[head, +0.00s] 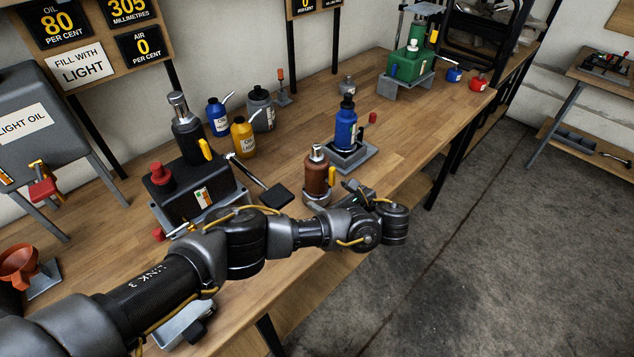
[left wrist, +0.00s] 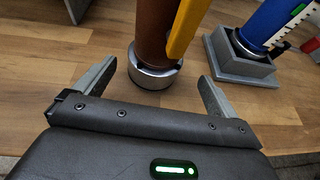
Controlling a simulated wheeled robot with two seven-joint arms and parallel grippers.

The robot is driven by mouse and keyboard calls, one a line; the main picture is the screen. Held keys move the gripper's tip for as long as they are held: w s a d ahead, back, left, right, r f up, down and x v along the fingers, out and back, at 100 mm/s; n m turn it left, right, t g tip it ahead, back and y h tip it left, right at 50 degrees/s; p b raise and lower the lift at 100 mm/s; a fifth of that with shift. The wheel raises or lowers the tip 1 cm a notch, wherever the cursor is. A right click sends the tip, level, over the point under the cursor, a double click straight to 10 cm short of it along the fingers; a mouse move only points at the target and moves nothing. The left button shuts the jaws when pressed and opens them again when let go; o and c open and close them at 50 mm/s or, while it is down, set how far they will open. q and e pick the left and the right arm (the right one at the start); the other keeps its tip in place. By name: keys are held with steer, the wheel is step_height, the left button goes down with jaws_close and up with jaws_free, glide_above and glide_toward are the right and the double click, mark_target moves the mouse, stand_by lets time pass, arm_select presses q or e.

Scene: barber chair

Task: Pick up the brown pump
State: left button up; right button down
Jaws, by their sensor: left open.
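The brown pump (head: 317,173) stands upright on the wooden bench, near its front edge, with a silver top and a silver base ring. In the left wrist view the brown pump (left wrist: 151,35) rises from its silver base, with a yellow lever on its right side; its top is cut off. My left gripper (left wrist: 152,82) is open, its two fingers spread on either side of the pump's base and a little short of it. In the head view my left gripper (head: 352,190) is partly hidden by my wrist, beside the pump. My right gripper is not in view.
A blue pump (head: 346,130) sits in a grey tray (head: 358,160) just behind and right. A black pump unit (head: 190,180) with a red knob stands left, its black pedal (head: 276,195) close by. Blue and yellow oil cans stand further back.

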mark_target(324, 194)
arm_select(q)
steer(key=shift+w+a+f, duration=0.15)
steer(key=shift+w+a, duration=0.15)
steer(key=shift+w, duration=0.05)
steer(key=shift+w+a+p, duration=0.15)
steer(key=shift+a+p, duration=0.2)
steer(key=shift+p, duration=0.1)
steer(key=p+x, duration=0.1)
steer(key=x, duration=0.2)
steer(key=shift+w+a+f, duration=0.1)
steer(key=shift+a+f, duration=0.05)
steer(key=shift+a, duration=0.25)
steer(key=shift+w+a+f, duration=0.15)
steer(key=shift+w, duration=0.1)
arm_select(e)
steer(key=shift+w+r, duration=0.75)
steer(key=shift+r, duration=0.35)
